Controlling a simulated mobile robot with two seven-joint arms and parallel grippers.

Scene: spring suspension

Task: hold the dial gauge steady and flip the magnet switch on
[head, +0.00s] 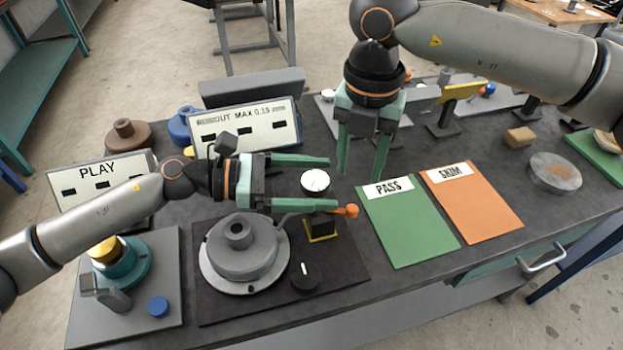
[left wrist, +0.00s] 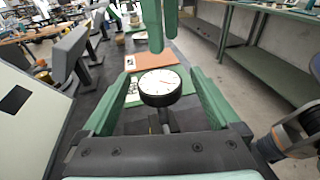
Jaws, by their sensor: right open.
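The dial gauge (head: 315,181) has a white round face and black rim. It stands between the spread fingers of my left gripper (head: 332,182). The left wrist view shows the gauge (left wrist: 160,86) with a gap to each finger, so the gripper is open around it. A dark block with yellow trim (head: 321,229) sits below, partly hidden by the lower finger. An orange-tipped lever (head: 347,211) sticks out to its right; it seems to be the magnet switch. My right gripper (head: 361,175) points down, open and empty, above and right of the gauge.
A grey hub on a round flange (head: 243,262) stands left of the block on a dark plate (head: 347,272). A black knob (head: 306,277) is in front. Green PASS (head: 408,230) and orange (head: 478,205) mats lie right. Sign panels (head: 247,122) stand behind.

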